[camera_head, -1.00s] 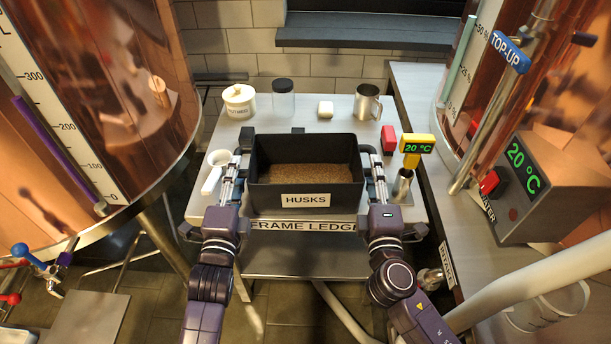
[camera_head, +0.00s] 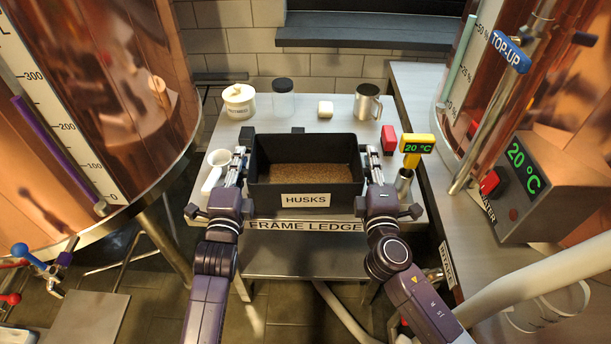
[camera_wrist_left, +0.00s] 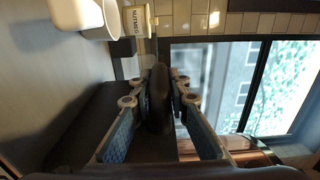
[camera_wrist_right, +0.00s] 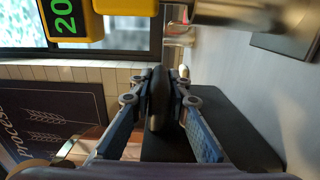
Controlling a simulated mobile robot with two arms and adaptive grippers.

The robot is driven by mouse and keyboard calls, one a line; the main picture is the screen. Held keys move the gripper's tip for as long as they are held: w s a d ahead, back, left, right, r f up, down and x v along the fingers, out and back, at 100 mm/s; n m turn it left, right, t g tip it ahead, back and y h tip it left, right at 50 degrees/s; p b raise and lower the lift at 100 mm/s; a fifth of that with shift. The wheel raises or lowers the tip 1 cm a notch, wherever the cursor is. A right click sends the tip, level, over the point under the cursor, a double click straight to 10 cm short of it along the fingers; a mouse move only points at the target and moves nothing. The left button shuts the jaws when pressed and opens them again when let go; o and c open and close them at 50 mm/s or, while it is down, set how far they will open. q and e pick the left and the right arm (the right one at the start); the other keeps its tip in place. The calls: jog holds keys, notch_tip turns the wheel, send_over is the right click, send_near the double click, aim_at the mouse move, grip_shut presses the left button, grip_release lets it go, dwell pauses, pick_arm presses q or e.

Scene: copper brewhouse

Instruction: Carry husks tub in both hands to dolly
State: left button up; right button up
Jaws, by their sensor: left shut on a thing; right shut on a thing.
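The black husks tub (camera_head: 305,200), filled with brown grain and labelled HUSKS, sits upright on the metal table (camera_head: 325,105). My left gripper (camera_head: 243,152) is at its left side, shut on a dark handle (camera_wrist_left: 158,98) that shows between the fingers in the left wrist view. My right gripper (camera_head: 373,155) is at the right side, shut on the other handle (camera_wrist_right: 158,98) in the right wrist view. I cannot make out a dolly for certain in any view.
A lidded white pot (camera_head: 239,101), a glass jar (camera_head: 283,100), a small pale block (camera_head: 325,109) and a steel mug (camera_head: 367,104) stand behind the tub. Copper vessels flank the table.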

pick_arm(q)
jog(key=shift+r, duration=0.15)
grip_shut()
pick_arm(e)
jog(key=shift+r, duration=0.1)
grip_shut()
